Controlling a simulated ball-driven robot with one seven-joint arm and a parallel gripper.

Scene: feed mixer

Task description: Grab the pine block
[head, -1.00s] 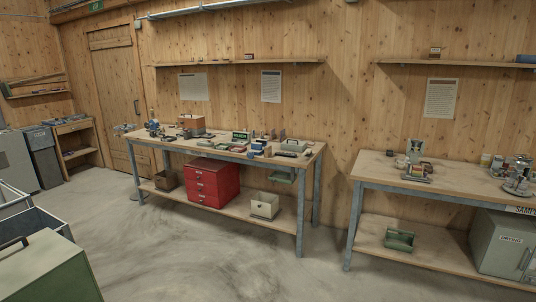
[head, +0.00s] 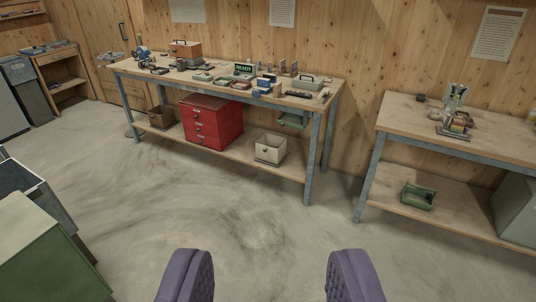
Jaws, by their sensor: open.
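My gripper (head: 270,280) shows at the bottom of the head view as two purple padded fingers, wide apart with only bare floor between them. It is open and empty, well short of the benches. I cannot make out the pine block for certain. Several small items lie on the left workbench (head: 150,85), too small to tell apart, and the block may be among them.
A red drawer cabinet (head: 211,122) and a cream bin (head: 270,148) sit on the left bench's lower shelf. A second bench (head: 400,112) stands at right, with a green tray (head: 418,196) below. A green cabinet (head: 45,250) is near left. The concrete floor (head: 220,215) ahead is clear.

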